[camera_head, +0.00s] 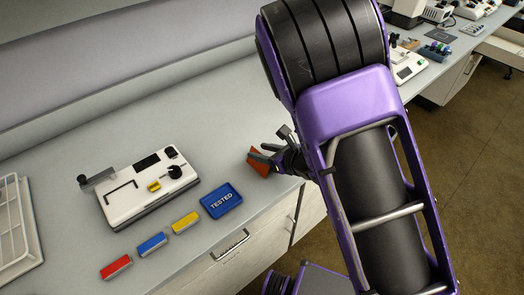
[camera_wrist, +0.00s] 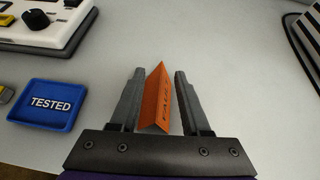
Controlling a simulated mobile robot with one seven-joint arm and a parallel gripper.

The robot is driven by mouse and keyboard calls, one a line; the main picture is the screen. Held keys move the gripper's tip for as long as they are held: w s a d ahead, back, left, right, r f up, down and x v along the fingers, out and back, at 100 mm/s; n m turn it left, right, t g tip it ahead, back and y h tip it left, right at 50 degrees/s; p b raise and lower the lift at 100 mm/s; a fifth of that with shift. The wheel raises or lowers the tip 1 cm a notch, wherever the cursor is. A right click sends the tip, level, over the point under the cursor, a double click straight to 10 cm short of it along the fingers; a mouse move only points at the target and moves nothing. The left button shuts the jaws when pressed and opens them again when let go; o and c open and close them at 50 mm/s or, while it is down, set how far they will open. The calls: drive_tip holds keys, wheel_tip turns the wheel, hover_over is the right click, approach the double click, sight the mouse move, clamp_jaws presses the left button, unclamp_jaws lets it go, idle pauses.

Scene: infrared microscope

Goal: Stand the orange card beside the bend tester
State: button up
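The orange card (camera_head: 259,161) is folded like a tent and stands on the bench near its front edge; the wrist view shows it with dark lettering on one face (camera_wrist: 158,100). My gripper (camera_head: 268,152) is open, with its fingers on either side of the card (camera_wrist: 160,78). A gap shows between the card and the right finger; the left finger is very near the card, and I cannot tell if it touches. The bend tester (camera_head: 130,203), a white device with a black knob, stands left of the card; its corner shows in the wrist view (camera_wrist: 38,45).
A blue TESTED tray (camera_head: 222,201) lies between the bend tester and the card. Yellow (camera_head: 186,222), blue (camera_head: 152,244) and red (camera_head: 116,267) pieces lie along the front edge. A white rack (camera_head: 18,235) stands at far left. Bench behind the card is clear.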

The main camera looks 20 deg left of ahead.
drive_tip(key=v, duration=1.2)
drive_tip(key=shift+p, duration=0.4)
